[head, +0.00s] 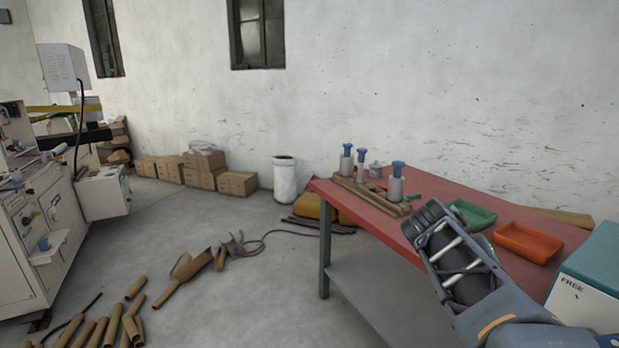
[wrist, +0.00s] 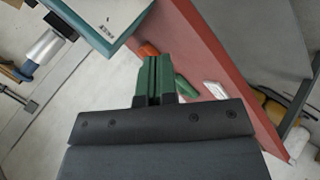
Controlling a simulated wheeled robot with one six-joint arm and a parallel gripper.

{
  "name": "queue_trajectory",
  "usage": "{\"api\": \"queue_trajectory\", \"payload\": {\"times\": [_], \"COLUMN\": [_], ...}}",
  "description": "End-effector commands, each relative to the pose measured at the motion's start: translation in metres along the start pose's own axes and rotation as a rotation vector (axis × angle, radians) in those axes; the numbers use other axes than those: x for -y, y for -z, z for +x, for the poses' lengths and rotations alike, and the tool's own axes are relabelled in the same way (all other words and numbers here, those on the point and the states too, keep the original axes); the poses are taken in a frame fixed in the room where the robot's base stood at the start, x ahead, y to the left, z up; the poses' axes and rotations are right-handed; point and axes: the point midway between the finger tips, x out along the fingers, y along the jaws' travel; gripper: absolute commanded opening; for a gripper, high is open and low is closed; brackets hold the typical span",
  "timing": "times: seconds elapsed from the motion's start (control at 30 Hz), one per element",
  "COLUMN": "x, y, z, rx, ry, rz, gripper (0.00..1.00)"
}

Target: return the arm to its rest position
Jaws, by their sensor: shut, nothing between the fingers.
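My arm (head: 465,265) reaches in from the lower right of the head view. Its dark wrist end is above the front part of the red table. In the wrist view, my gripper (wrist: 157,62) shows two green fingers pressed together with nothing between them. The red table (head: 385,217) also shows in the wrist view (wrist: 215,50), behind and to the right of the fingers. The fingers are not clearly visible in the head view.
A teal-lidded white box (head: 590,292) stands at right. Cardboard tubes (head: 185,272) litter the floor left. A white machine (head: 30,235) stands far left.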

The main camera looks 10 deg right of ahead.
Motion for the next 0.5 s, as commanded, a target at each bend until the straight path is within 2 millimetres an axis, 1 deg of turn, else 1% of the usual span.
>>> {"api": "queue_trajectory", "payload": {"times": [0.03, 0.1, 0.17, 0.2, 0.3, 0.4, 0.5], "x": [-0.001, 0.021, 0.037, 0.046, 0.067, 0.081, 0.091], "y": [0.004, -0.001, -0.008, -0.012, -0.025, -0.038, -0.048], "z": [-0.035, -0.059, -0.08, -0.094, -0.126, -0.153, -0.172], "rx": [-0.028, -0.06, -0.084, -0.1, -0.13, -0.152, -0.165], "ry": [0.092, 0.226, 0.333, 0.4, 0.549, 0.667, 0.755], "rz": [-0.045, -0.101, -0.141, -0.164, -0.21, -0.24, -0.256], "gripper": [0.0, 0.0, 0.0, 0.0, 0.0, 0.0, 0.0]}}
